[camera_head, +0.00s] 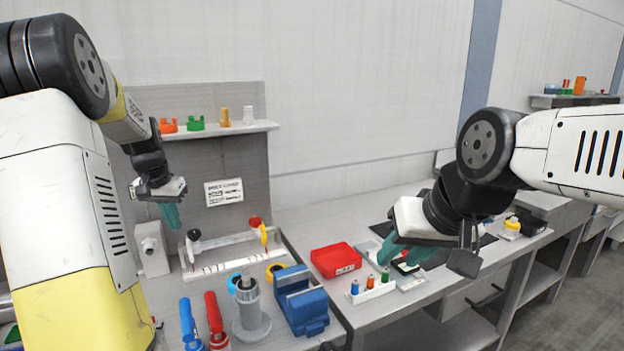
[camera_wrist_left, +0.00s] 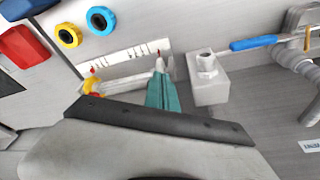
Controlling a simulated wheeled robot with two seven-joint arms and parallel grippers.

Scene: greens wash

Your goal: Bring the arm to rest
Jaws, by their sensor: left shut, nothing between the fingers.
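My left gripper (camera_head: 171,217) hangs with its teal fingers pointing down, in front of the wall and above the back left of the bench. Its fingers are together and empty. In the left wrist view the teal fingers (camera_wrist_left: 163,92) show closed at the middle, in front of a white rack (camera_wrist_left: 125,62).
A grey block with a nozzle (camera_head: 153,250) stands close below the left gripper; it also shows in the left wrist view (camera_wrist_left: 208,88). The white rack (camera_head: 225,266), blue vise (camera_head: 301,302), grey post (camera_head: 249,312) and red tray (camera_head: 335,260) stand on the benches. A shelf (camera_head: 221,131) holds small parts.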

